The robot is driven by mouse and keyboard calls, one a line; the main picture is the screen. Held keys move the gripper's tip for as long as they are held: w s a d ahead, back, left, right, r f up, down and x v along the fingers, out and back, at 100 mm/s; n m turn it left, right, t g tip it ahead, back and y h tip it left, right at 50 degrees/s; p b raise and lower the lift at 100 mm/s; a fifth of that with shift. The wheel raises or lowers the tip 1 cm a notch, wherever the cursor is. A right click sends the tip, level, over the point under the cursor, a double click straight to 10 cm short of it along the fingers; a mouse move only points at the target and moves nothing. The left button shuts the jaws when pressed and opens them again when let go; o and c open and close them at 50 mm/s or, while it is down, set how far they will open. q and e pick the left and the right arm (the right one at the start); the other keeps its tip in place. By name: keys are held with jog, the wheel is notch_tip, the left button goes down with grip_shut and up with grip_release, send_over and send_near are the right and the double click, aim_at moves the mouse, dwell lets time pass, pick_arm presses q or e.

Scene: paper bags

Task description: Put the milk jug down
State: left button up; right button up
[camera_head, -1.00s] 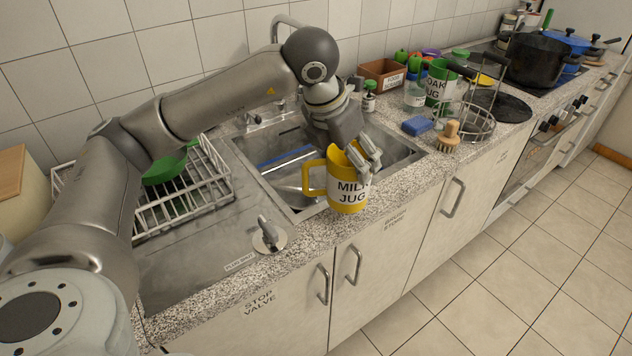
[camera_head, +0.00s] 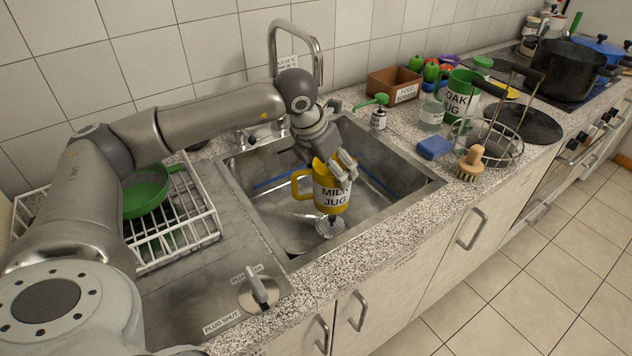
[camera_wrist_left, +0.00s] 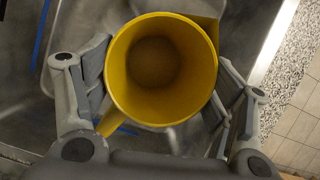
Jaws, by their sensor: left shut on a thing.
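The yellow milk jug (camera_head: 333,190), with a white "MILK JUG" label, is upright over the sink basin (camera_head: 385,165) in the head view. Its handle points left. My left gripper (camera_head: 340,165) is shut on the jug near its top. In the left wrist view I look down into the jug (camera_wrist_left: 160,70), which appears empty, with the fingers of my left gripper (camera_wrist_left: 160,95) on both sides of it. I cannot tell for sure whether its base touches the basin floor. My right gripper is not in view.
A drain strainer (camera_head: 329,228) lies in the basin just below the jug. The tap (camera_head: 296,45) stands behind. A dish rack (camera_head: 165,225) with a green colander (camera_head: 147,192) is left.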

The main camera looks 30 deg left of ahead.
pick_arm(q)
jog(key=a, duration=0.1)
jog(key=w+a+f, duration=0.2)
jog(key=shift+w+a+p, duration=0.15)
jog(key=shift+a+p, duration=0.2)
jog(key=shift+p, duration=0.05)
jog(key=w+a+f+p, duration=0.1)
jog(key=w+a+f, duration=0.1)
jog(key=f, duration=0.6)
jog(key=shift+w+a+f+p, duration=0.25)
jog(key=shift+a+f+p, duration=0.1)
jog(key=shift+a, duration=0.4)
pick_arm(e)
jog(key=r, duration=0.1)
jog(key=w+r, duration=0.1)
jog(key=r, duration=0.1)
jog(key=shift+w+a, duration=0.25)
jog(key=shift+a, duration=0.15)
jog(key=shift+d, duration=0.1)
pick_arm(q)
jog(key=shift+f+b, duration=0.35)
jog(key=shift+f, duration=0.05)
jog(key=o, duration=1.3)
jog(key=shift+o, duration=0.3)
jog(key=shift+r, duration=0.1)
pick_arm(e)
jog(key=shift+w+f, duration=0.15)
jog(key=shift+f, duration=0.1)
